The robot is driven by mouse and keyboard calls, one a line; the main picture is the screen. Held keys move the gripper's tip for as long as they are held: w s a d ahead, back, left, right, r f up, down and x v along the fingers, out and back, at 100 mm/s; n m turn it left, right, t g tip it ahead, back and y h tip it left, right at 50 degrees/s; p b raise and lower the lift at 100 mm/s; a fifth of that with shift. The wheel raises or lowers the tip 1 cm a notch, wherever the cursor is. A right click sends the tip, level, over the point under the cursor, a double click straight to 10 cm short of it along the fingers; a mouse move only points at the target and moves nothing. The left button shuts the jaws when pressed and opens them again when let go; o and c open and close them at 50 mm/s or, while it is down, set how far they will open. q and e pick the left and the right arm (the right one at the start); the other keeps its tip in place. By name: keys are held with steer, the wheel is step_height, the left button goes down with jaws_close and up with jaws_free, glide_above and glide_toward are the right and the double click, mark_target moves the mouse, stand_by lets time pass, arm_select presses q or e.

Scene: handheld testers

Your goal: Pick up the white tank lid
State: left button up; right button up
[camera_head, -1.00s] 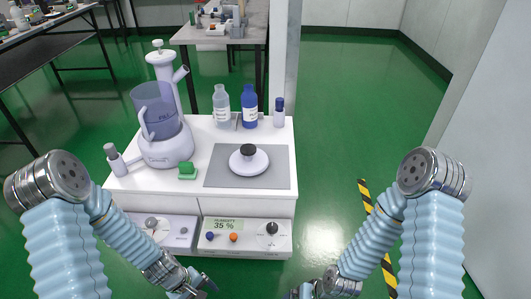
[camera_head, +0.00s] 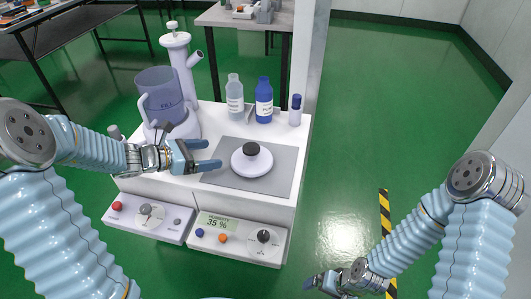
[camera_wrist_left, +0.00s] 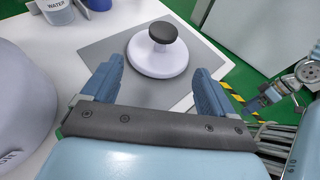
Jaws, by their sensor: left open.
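The white tank lid (camera_head: 262,165) is a round disc with a black knob (camera_head: 250,149). It lies flat, knob up, on a grey mat (camera_head: 284,181) on the white bench. My left gripper (camera_head: 219,155) is open and empty, just left of the lid in the head view, its fingers pointing at it. In the left wrist view the lid (camera_wrist_left: 158,62) appears ahead, centred between the two fingertips (camera_wrist_left: 158,68). My right gripper (camera_head: 318,283) is low at the bottom, away from the bench; its jaw opening is unclear.
The humidifier tank (camera_head: 160,95) stands left of the mat, partly behind my left arm. A clear bottle (camera_head: 235,98), a blue bottle (camera_head: 264,103) and a small capped vial (camera_head: 295,112) stand behind the mat. Control panels (camera_head: 238,237) are at the bench front.

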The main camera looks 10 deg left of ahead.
mark_target(244, 152)
arm_select(q)
steer(key=x, duration=0.7)
steer(key=shift+w+d+f, duration=0.15)
steer(key=shift+d+f, duration=0.05)
steer(key=shift+d, duration=0.05)
steer(key=shift+x, duration=2.75)
steer(key=shift+d, duration=0.1)
steer(key=c, duration=1.2)
